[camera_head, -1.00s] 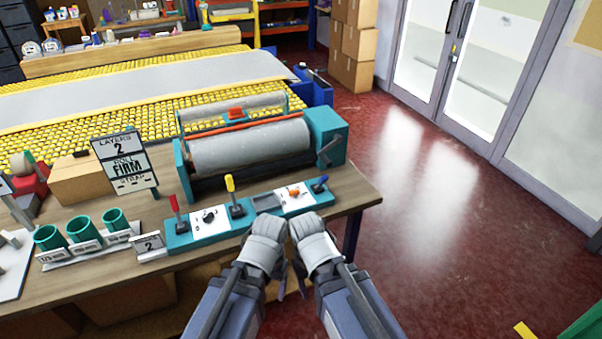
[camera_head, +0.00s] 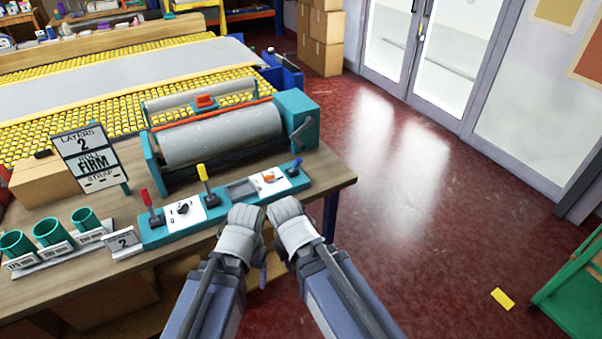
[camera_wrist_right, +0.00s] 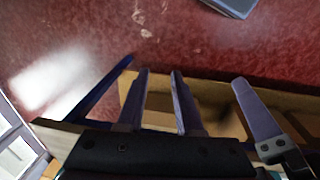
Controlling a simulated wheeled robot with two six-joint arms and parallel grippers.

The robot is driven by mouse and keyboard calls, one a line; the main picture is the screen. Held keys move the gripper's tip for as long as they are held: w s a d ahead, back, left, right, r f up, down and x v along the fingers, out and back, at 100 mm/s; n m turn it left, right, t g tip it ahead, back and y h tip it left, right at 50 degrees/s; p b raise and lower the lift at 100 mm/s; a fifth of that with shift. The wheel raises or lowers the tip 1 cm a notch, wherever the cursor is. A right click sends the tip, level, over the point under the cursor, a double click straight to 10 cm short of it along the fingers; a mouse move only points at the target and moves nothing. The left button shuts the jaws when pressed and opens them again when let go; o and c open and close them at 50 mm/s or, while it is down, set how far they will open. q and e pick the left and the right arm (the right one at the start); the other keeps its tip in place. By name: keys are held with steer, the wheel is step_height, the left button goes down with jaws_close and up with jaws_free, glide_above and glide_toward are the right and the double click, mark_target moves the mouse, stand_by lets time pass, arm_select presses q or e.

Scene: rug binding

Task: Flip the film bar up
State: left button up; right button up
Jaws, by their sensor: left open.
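The roller machine with teal ends (camera_head: 296,120) stands on the wooden table and holds a large grey roller (camera_head: 222,136). A thin orange-red bar (camera_head: 240,111), which looks like the film bar, runs low along the roller's far side. A red-orange block (camera_head: 206,101) sits near the bar's middle. My left gripper (camera_head: 243,228) and right gripper (camera_head: 292,226) are side by side at the table's front edge, in front of the control strip and away from the bar. The right gripper's fingers (camera_wrist_right: 160,95) are apart and empty in the right wrist view. The left fingers are mostly hidden.
The teal control strip (camera_head: 225,206) carries red, yellow and blue levers. A "FIRM" sign (camera_head: 92,162), several green cups (camera_head: 50,231) and a box (camera_head: 38,182) stand left. Yellow roller conveyor (camera_head: 110,118) lies behind. The red floor to the right is mostly clear.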

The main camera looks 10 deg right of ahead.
steer(key=w+d+f+t+b, duration=0.1)
steer(key=w+f+t+b, duration=0.1)
steer(key=w+b, duration=0.1)
steer(key=w+d+f+t+b, duration=0.2)
steer(key=w, duration=0.3)
steer(key=w+d+f+n+t+b, duration=0.1)
steer(key=w+f+b, duration=0.1)
steer(key=w+b, duration=0.1)
steer(key=shift+w+d+f+t+b, duration=0.25)
steer(key=shift+w+t+b, duration=0.15)
steer(key=shift+w, duration=0.15)
jaws_close()
steer(key=w+d+r+n+t+y+b, duration=0.2)
steer(key=w+d+n+t+b, duration=0.6)
steer(key=w+t+b, duration=0.8)
steer(key=s+a+n+y+b, duration=0.1)
steer(key=s+n+y+b, duration=0.6)
steer(key=b, duration=0.4)
steer(key=shift+s+a+r+n, duration=0.15)
steer(key=shift+s+a+n, duration=0.1)
steer(key=shift+s+n, duration=0.65)
steer(key=shift+w, duration=0.15)
